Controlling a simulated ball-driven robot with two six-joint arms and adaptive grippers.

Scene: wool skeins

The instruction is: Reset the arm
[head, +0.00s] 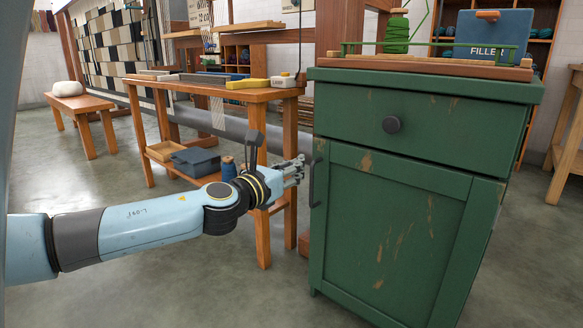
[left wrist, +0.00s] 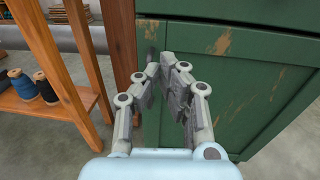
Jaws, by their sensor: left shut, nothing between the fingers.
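My left arm reaches in from the left in the head view, light blue with dark joints. Its gripper (head: 297,168) is beside the left edge of the green cabinet (head: 395,215), close to the dark door handle (head: 313,183). In the left wrist view the fingers (left wrist: 155,72) come together at their tips with nothing held, in front of the cabinet's front (left wrist: 225,85). I cannot tell whether the fingertips touch the handle. My right gripper is not in view.
A wooden bench (head: 215,91) with a lower shelf stands left of the cabinet. On that shelf are a grey-blue bin (head: 197,160) and a blue spool (head: 229,168). The floor at the left is open.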

